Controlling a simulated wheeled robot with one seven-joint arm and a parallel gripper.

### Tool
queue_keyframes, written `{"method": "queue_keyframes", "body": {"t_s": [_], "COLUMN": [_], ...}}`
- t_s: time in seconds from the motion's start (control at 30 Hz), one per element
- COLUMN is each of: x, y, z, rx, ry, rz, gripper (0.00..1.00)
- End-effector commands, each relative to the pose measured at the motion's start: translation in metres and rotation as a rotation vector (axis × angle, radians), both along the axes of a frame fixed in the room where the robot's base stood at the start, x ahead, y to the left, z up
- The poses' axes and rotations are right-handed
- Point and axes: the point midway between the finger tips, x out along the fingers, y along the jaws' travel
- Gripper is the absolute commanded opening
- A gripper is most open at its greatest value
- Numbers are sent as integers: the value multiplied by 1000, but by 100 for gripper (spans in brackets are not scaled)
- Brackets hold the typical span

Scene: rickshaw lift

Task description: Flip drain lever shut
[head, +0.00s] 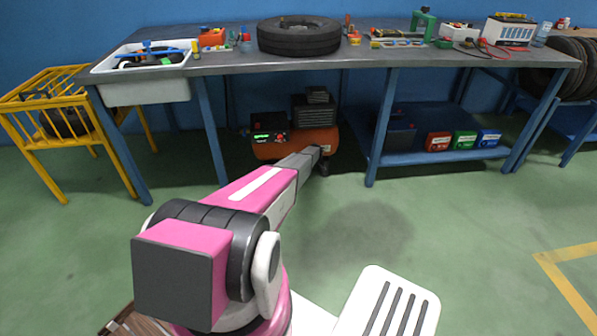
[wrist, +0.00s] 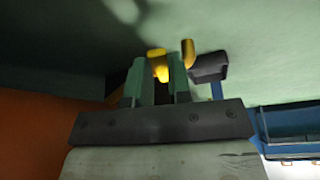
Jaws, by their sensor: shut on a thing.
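The orange compressor (head: 283,148) stands on the floor under the workbench. Its orange tank (wrist: 45,125) fills the left of the wrist view. My arm reaches to the compressor's lower right side, and the fingertips cannot be made out in the head view. In the wrist view my gripper (wrist: 157,75) has its green fingers close together on a yellow piece, which looks like the drain lever (wrist: 157,64). A second yellow piece (wrist: 187,52) is just right of the fingers. The lever's exact angle and its valve are hidden.
The blue-legged workbench (head: 225,68) spans overhead, with a tyre (head: 299,36) and a white sink (head: 145,88). A bench leg (head: 382,127) stands right of the compressor, beside a low shelf (head: 440,157). A yellow rack (head: 58,125) is at left. The green floor is clear at right.

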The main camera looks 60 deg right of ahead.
Motion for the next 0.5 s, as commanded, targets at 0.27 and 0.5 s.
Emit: {"method": "queue_keyframes", "body": {"t_s": [0.27, 0.5], "x": [-5, -4], "y": [-2, -2], "z": [0, 0], "rx": [-1, -1], "ry": [3, 3], "rz": [11, 11], "gripper": [0, 29]}}
